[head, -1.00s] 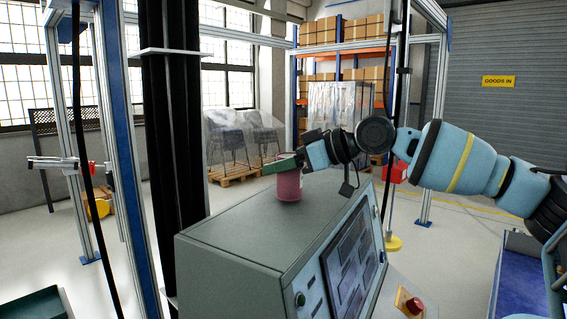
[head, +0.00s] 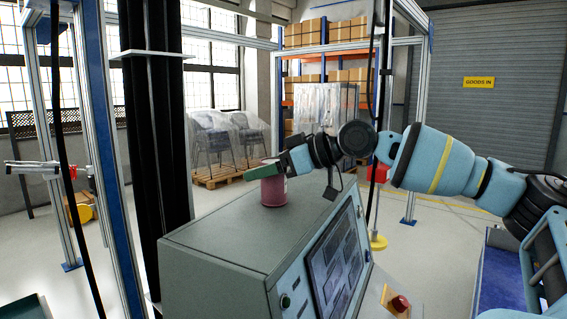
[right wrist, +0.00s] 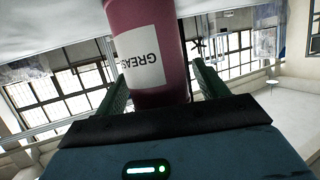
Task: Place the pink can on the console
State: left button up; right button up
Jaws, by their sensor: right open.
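The pink can (head: 273,191) stands upright on the top of the grey-green console (head: 222,228), near its far edge. In the right wrist view the can (right wrist: 148,45) appears upside down, with a white label reading "GREAS" on its side. My right gripper (head: 264,170) is open at the can's upper part, its green fingers reaching left across it. In the right wrist view the fingers of the right gripper (right wrist: 160,84) stand on either side of the can, with the can between them.
The console's sloped front has a dark screen (head: 334,259) and a red button (head: 400,303). Aluminium posts (head: 98,150) and a black column (head: 153,130) stand to the left. Wrapped chairs on a pallet (head: 217,178) are behind. The console top around the can is clear.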

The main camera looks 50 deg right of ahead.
pick_arm(q)
jog(key=r+p, duration=0.1)
jog(key=w+r+p, duration=0.1)
jog(key=r, duration=0.1)
jog(key=shift+w+a, duration=0.15)
jog(key=shift+w, duration=0.05)
pick_arm(e)
jog(key=v, duration=1.2)
pick_arm(q)
jog(key=shift+w+t, duration=0.1)
jog(key=shift+t, duration=0.2)
